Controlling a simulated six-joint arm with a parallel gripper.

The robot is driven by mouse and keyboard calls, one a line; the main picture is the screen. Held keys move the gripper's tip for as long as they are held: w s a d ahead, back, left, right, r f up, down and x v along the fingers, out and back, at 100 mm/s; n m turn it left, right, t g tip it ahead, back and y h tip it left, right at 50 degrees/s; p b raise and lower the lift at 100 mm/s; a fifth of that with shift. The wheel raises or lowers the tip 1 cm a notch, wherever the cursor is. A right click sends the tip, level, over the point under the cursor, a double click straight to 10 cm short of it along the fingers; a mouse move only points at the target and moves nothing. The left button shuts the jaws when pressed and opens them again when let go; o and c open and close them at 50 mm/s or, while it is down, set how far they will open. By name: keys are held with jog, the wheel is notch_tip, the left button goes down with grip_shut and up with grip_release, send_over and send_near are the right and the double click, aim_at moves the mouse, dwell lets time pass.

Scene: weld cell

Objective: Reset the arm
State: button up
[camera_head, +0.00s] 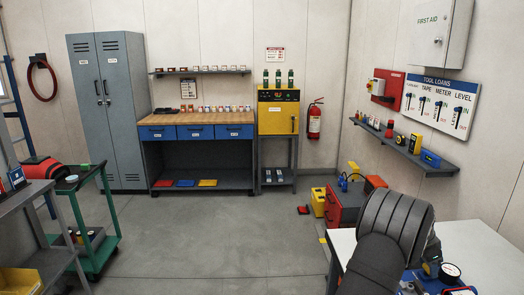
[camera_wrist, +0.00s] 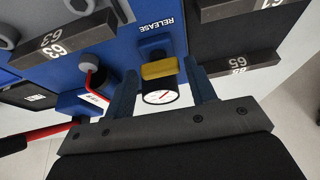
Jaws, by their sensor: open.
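In the wrist view my gripper (camera_wrist: 160,72) is open, with one blue finger on each side. A round gauge (camera_wrist: 161,97) with a white dial and red needle shows between the fingers, with a yellow bar (camera_wrist: 159,69) across its far side. I cannot tell whether the fingers touch it. Both are by a blue panel (camera_wrist: 122,50) marked RELEASE, which reads upside down. In the head view my dark arm covers part of the white table (camera_head: 480,246) at lower right, and my fingers are not clearly visible there.
In the head view a red cabinet (camera_head: 343,207) stands behind the table, a green cart (camera_head: 100,250) at left. The middle floor is clear.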

jog(key=v, duration=1.8)
jog(key=x, duration=1.7)
jog(key=shift+d+f, duration=0.1)
jog(key=shift+f, duration=0.25)
jog(key=shift+d+f, duration=0.15)
jog(key=shift+s+n, duration=0.1)
jog(key=shift+n, duration=0.4)
jog(key=shift+s+n+t+y, duration=0.15)
jog(key=shift+n+t, duration=0.45)
jog(key=shift+n, duration=0.85)
jog(key=shift+s+n+t+y, duration=0.1)
jog(key=shift+n+t+y, duration=0.35)
jog(key=shift+n, duration=1)
jog(key=shift+s+d+n+t+y, duration=0.1)
jog(key=shift+n+t+y, duration=0.35)
jog(key=shift+n, duration=1.15)
jog(key=shift+d+n+t+y, duration=0.15)
jog(key=shift+n+t, duration=0.45)
jog(key=shift+n, duration=1)
